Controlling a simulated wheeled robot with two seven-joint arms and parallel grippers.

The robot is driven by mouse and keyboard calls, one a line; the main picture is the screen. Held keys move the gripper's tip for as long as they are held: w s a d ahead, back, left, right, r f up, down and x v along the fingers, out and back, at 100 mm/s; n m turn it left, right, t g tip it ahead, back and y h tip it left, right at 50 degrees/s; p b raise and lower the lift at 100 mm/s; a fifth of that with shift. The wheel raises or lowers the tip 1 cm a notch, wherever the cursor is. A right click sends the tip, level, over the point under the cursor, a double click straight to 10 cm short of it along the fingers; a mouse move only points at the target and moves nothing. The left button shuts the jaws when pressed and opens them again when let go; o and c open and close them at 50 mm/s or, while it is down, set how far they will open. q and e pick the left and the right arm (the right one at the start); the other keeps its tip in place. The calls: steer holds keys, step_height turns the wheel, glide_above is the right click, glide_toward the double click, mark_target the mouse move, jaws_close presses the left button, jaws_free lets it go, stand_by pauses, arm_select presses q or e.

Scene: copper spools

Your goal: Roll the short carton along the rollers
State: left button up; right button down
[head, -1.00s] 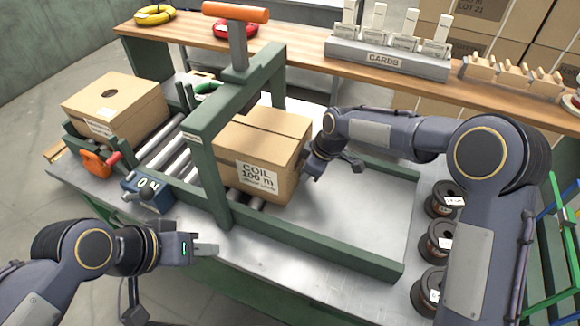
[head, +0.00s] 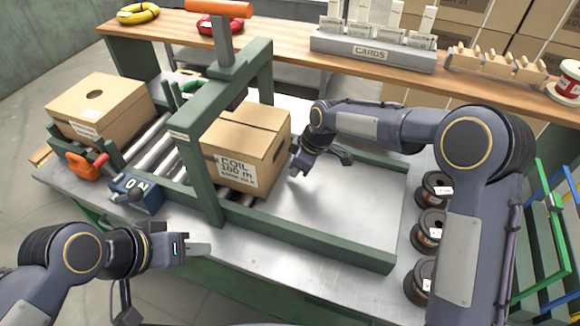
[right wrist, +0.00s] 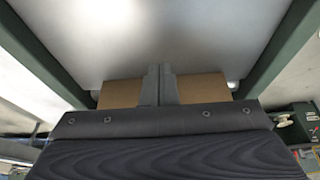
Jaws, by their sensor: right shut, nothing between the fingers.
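A carton marked COIL 100 m (head: 250,150) sits on the rollers at the right side of the green gate frame (head: 207,185), partly behind its front post. A second carton with a round hole in its top (head: 100,108) stands at the left end of the rollers (head: 160,148). My right gripper (head: 297,167) is at the right face of the COIL carton, touching or nearly so. In the right wrist view its shut fingers (right wrist: 161,80) have brown carton (right wrist: 203,88) beyond them and nothing between. My left gripper (head: 200,249) hangs near the bench's front edge, away from both cartons; its finger gap is hidden.
Green rails (head: 320,242) border the bare metal bench top (head: 345,195). An orange-handled clamp (head: 85,165) and a blue block (head: 136,192) are at the front left. Several dark spools (head: 430,230) line the right. A card holder (head: 370,52) stands on the back shelf.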

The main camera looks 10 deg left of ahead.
steer(key=w+a+p+v, duration=0.1)
steer(key=p+v, duration=0.6)
steer(key=v, duration=0.6)
steer(key=shift+s+a+r+p, duration=0.15)
steer(key=shift+s+r+p, duration=0.15)
steer(key=shift+r+p, duration=0.1)
steer(key=s+d+r+m+t, duration=0.1)
steer(key=s+d+r+m, duration=0.35)
steer(key=d, duration=0.35)
steer(key=s+d+r+m+t, duration=0.1)
steer(key=s+d+r+m, duration=0.2)
steer(key=s+d+r, duration=0.4)
steer(key=s+d+f+m+t, duration=0.1)
steer(key=s+d+m, duration=0.1)
steer(key=s, duration=0.4)
steer(key=s+d+f+m, duration=0.2)
steer(key=s+m, duration=0.2)
steer(key=s, duration=0.2)
steer(key=s+d+f+m+t, duration=0.1)
steer(key=s+d+f+m, duration=0.1)
steer(key=s, duration=0.4)
steer(key=shift+d+m+t, duration=0.3)
steer(key=shift+d+m, duration=0.25)
steer(key=shift+m, duration=0.2)
